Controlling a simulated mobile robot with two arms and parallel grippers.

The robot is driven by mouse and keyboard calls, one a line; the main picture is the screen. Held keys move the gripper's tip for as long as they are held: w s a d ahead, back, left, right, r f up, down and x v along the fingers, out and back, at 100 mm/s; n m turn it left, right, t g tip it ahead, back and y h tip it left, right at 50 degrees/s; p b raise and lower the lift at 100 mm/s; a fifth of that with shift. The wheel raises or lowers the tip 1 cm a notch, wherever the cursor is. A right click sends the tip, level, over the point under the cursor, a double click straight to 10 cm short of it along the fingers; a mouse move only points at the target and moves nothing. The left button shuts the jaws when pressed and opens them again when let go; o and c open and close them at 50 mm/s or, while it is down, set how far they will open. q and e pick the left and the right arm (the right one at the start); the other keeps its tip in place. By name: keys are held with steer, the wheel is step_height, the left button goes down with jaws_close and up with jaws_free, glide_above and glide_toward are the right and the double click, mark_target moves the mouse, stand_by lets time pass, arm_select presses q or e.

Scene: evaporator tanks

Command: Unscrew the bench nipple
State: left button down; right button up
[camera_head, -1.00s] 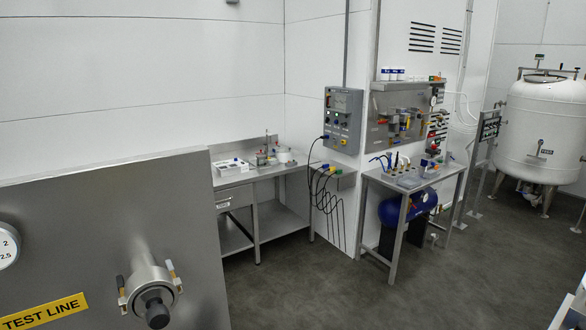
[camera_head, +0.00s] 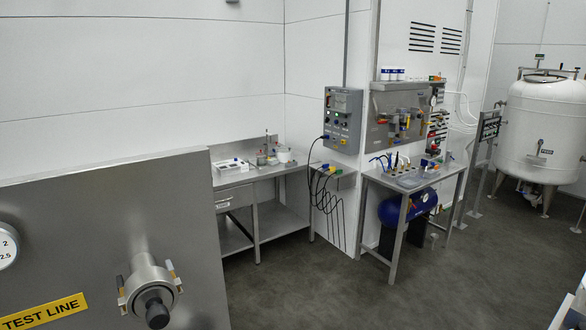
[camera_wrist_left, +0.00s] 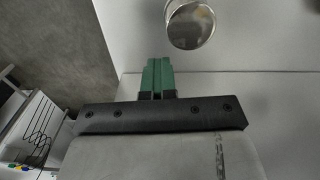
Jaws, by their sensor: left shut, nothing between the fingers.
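My left gripper shows only in the left wrist view (camera_wrist_left: 158,74). Its green fingers are together, with nothing seen between them. A round, shiny metal end (camera_wrist_left: 190,26) lies just past the fingertips and a little to the right, apart from them in the picture; its top is cut off. I cannot tell whether it is the bench nipple. In the head view, a round metal fitting (camera_head: 148,285) with a dark knob and two side clips sticks out of a steel panel (camera_head: 110,215). I cannot make out the bench nipple for certain. My right gripper is in neither view.
A steel side table (camera_head: 291,169) stands in the back corner. A workbench (camera_head: 452,171) with small tools and fittings stands right of centre, a blue tank (camera_head: 390,210) beneath it. A white vessel (camera_head: 545,125) stands at far right. The middle floor is clear.

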arm_select(q)
steer(key=shift+a+n, duration=0.4)
steer(key=shift+n, duration=0.5)
